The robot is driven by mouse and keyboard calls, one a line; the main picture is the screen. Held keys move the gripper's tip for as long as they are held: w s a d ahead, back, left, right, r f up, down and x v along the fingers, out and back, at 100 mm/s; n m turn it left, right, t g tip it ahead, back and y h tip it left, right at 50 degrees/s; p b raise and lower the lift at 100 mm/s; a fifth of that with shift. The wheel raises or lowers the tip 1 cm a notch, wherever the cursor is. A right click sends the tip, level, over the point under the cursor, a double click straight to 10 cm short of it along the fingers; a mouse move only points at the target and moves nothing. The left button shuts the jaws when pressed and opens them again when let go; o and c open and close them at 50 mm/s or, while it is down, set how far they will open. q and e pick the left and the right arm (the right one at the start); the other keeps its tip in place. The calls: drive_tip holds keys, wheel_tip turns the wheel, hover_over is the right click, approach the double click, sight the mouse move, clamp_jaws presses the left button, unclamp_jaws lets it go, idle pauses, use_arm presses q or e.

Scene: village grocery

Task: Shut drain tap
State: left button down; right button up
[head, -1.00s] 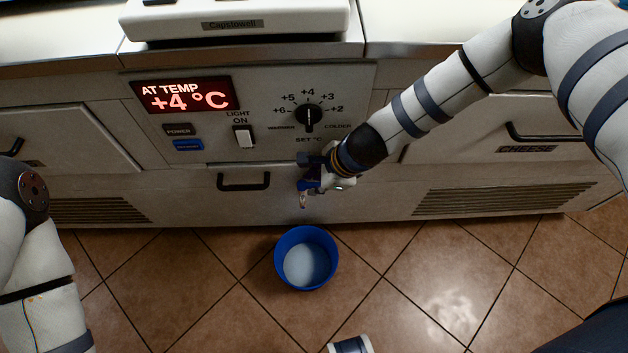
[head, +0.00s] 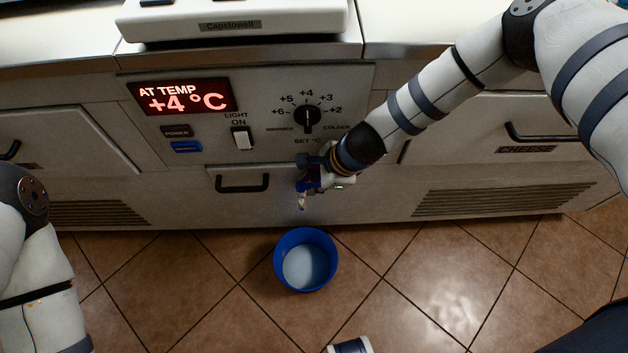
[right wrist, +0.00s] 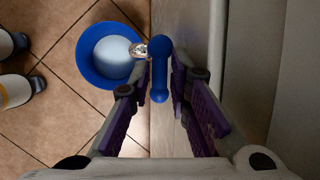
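The drain tap has a blue lever handle (right wrist: 159,70) and a short silver spout (right wrist: 139,50). In the head view the tap (head: 302,200) sits low on the front of the chilled counter, partly hidden by my right gripper (head: 312,182). In the right wrist view my right gripper (right wrist: 160,80) is open, with one purple-padded finger on each side of the blue lever. The lever lies between the fingers; I cannot tell whether either finger touches it.
A blue bucket (head: 279,262) holding pale liquid stands on the tiled floor below the tap. A black drawer handle (head: 242,188) is left of the tap. Above are a dial (head: 307,117), a light switch (head: 242,138) and a +4 °C display (head: 183,96).

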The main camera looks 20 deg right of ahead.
drive_tip(key=v, duration=1.2)
drive_tip(key=shift+s, duration=0.1)
